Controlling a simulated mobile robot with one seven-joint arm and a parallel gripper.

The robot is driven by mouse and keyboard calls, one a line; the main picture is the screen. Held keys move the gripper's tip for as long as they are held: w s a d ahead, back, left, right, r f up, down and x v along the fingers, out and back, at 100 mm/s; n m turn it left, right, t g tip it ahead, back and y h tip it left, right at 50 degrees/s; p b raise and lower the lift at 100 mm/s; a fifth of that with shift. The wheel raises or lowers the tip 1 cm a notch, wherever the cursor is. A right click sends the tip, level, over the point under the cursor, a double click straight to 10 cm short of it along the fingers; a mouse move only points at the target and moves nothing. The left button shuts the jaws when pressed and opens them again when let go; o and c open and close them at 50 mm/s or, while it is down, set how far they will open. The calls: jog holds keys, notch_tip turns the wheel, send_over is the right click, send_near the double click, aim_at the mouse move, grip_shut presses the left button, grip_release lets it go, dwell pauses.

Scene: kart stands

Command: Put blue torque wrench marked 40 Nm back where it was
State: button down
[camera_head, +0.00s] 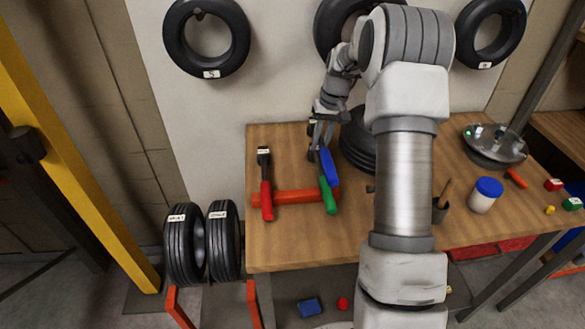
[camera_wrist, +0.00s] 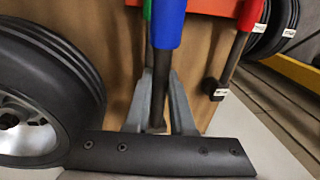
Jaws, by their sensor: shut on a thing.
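The blue torque wrench (camera_head: 329,168) has a blue handle and a dark shaft; no 40 Nm mark is readable on it. My gripper (camera_head: 319,142) is shut on its shaft, with a finger on each side in the wrist view (camera_wrist: 160,85). The blue handle (camera_wrist: 167,25) points away from the jaws there. In the head view it overlaps the right end of an orange rack (camera_head: 295,196) and a green-handled wrench (camera_head: 329,200). I cannot tell whether it touches them. A red-handled wrench (camera_head: 266,195) with a white label lies across the rack's left end.
A black tyre (camera_head: 357,145) lies on the wooden table (camera_head: 300,240) just right of my gripper. A blue-lidded jar (camera_head: 484,195), a round metal dish (camera_head: 495,150) and small coloured pieces are at the right. Two tyres (camera_head: 222,240) stand left of the table. The table front is clear.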

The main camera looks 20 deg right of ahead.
jog(key=a+f, duration=0.1)
jog(key=a, duration=0.1)
jog(key=a+f, duration=0.2)
jog(key=a, duration=0.1)
jog(key=a+f, duration=0.1)
jog(key=a, duration=0.2)
jog(key=shift+w+f, duration=0.25)
jog(key=shift+f, duration=0.1)
jog(key=shift+d+f, duration=0.1)
jog(key=shift+f, duration=1.85)
jog(key=shift+f, duration=0.15)
jog(key=c, duration=0.8)
grip_release()
jog(key=shift+o, duration=0.2)
